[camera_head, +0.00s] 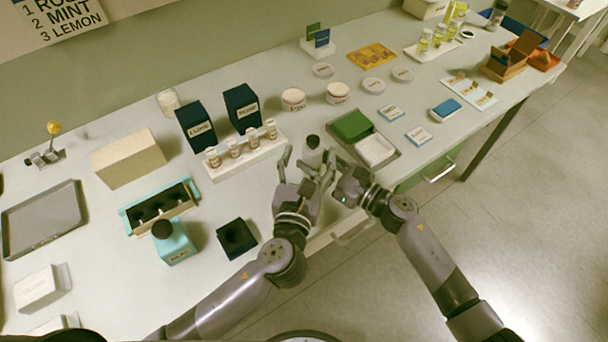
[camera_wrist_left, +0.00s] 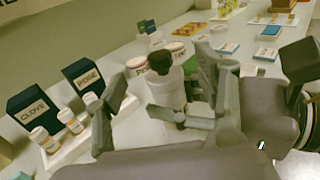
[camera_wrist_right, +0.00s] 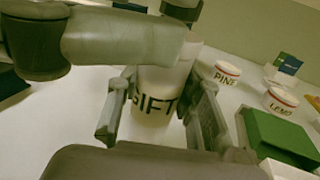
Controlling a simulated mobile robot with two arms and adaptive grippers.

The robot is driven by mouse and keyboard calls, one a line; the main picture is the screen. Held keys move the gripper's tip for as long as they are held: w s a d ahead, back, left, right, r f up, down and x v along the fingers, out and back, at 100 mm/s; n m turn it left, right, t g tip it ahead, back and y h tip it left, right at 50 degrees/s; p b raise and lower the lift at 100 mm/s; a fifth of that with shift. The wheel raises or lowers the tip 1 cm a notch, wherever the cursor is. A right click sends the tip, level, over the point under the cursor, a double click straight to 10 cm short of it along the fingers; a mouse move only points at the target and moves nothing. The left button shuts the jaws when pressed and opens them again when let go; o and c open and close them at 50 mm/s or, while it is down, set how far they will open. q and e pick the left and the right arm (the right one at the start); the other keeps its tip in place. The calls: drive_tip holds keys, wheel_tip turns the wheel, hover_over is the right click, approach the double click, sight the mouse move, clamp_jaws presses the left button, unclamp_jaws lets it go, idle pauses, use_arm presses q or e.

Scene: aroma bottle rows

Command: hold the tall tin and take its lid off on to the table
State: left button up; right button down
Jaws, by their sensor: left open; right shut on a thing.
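The tall tin (camera_head: 313,158) is a white cylinder with a dark knob (camera_wrist_left: 160,62) on top, near the front middle of the table. Part of a dark label, "IFT", shows on the tin in the right wrist view (camera_wrist_right: 155,112). It looks upright; its base is hidden. My right gripper (camera_head: 334,158) is shut on the tin's body, with a finger on each side in the right wrist view (camera_wrist_right: 158,110). My left gripper (camera_head: 307,172) is open close beside the tin, its fingers spread near the upper part.
A white rack (camera_head: 247,157) of small bottles and two dark boxes (camera_head: 241,107) stand left of the tin. A grey tray (camera_head: 388,163) with a green and a white block lies right. A dark open box (camera_head: 237,238) sits front left. Bare table lies between it and the rack.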

sight(311, 145)
use_arm(q)
drive_tip(key=shift+w+d+f, duration=0.1)
drive_tip(key=shift+w+d, duration=0.1)
drive_tip(key=shift+w, duration=1.05)
drive_tip(key=shift+w+d+f, duration=0.1)
drive_tip(key=shift+w+d, duration=0.1)
drive_tip(key=shift+w, duration=1.05)
drive_tip(key=shift+c, duration=0.4)
drive_tip(key=c, duration=0.8)
drive_tip(key=shift+a, duration=0.15)
clamp_jaws()
use_arm(e)
drive_tip(key=shift+d, duration=0.1)
drive_tip(key=shift+w+d, duration=0.1)
use_arm(q)
drive_tip(key=shift+r, duration=0.2)
